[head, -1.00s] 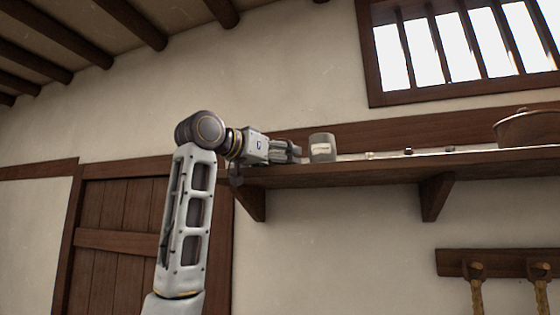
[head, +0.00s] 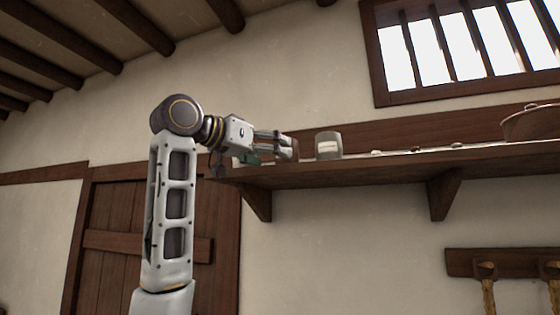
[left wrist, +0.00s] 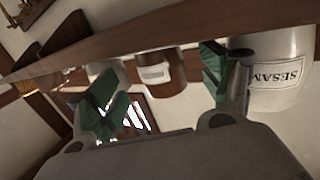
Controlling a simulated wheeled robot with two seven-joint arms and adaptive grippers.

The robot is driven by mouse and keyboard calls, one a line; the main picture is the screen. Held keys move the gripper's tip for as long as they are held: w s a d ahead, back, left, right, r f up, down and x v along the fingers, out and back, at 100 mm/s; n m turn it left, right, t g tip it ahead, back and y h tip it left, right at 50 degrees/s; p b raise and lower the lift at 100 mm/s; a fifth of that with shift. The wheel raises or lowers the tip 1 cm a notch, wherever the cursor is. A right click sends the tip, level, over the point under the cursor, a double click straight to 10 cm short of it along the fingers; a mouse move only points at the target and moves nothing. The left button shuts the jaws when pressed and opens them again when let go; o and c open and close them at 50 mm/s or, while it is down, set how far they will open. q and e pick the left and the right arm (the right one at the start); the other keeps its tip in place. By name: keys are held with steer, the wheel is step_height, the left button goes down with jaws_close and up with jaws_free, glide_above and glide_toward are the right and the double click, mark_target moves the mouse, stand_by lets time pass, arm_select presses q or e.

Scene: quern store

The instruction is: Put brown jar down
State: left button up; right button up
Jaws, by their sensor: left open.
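The brown jar with a pale label (left wrist: 160,74) appears between the fingers of my left gripper (left wrist: 161,86) in the left wrist view, which is upside down. Gaps show on both sides of the jar, and the fingers with green pads are open. The jar seems to stand upright on the shelf. In the head view my left gripper (head: 284,147) is at the left part of the wall shelf, with a brown patch of the jar partly hidden behind its fingers. My right gripper is not in view.
A grey jar with a label (head: 328,147) stands just right of my left gripper. A white SESAM jar (left wrist: 275,82) is close beside one finger. The wall shelf (head: 370,172) holds small items and a large bowl (head: 532,123) farther right.

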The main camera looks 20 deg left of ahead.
arm_select(q)
steer(key=shift+b+v, duration=0.7)
steer(key=shift+v, duration=2.25)
